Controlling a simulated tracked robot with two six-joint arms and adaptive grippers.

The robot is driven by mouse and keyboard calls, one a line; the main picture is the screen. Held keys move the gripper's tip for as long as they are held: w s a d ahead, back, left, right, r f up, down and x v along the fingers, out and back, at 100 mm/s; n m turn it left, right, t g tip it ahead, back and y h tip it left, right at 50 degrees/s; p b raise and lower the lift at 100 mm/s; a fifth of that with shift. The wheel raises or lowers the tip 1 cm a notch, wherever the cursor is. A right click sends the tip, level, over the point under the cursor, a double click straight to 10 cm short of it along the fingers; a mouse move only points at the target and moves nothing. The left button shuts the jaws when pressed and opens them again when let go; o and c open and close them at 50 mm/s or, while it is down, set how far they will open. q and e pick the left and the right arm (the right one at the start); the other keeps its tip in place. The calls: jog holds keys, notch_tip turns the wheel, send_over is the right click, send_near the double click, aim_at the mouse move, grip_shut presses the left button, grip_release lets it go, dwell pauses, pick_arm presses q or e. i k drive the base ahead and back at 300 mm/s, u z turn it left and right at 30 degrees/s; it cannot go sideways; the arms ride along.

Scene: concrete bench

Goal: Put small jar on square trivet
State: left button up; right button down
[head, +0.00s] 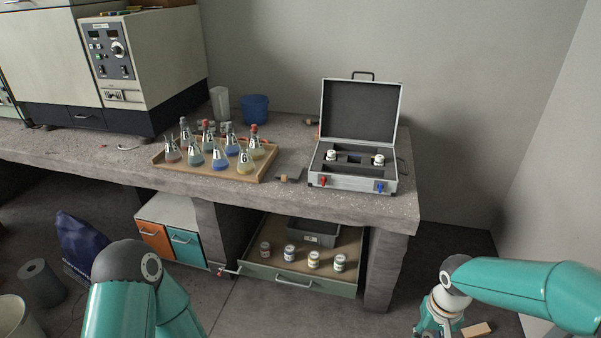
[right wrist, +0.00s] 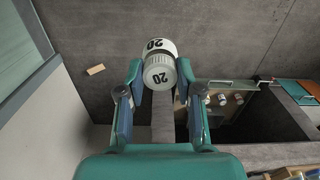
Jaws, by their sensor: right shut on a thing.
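My right gripper (right wrist: 160,74) is shut on a small white jar (right wrist: 157,48) marked "20", its fingers on either side of it. In the head view my right gripper (head: 436,322) hangs low at the bottom right, off the bench's right end and above the floor. The jar is hard to make out there. Several small jars with pale lids (head: 313,259) stand in the open drawer (head: 300,283) below the bench. I cannot pick out a square trivet for certain. My left arm shows at the bottom left, but its gripper is outside the frame.
The bench (head: 400,207) carries a wooden tray (head: 161,160) of numbered flasks, a blue tub (head: 255,108) and an open case (head: 352,181) with two small jars. A flat scraper-like tool (head: 288,177) lies between tray and case. A wooden block (head: 477,329) lies on the floor.

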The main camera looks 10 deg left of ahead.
aim_at(289, 171)
jog(key=u, duration=0.9)
jog(key=i, duration=1.5)
jog(key=u, duration=0.05)
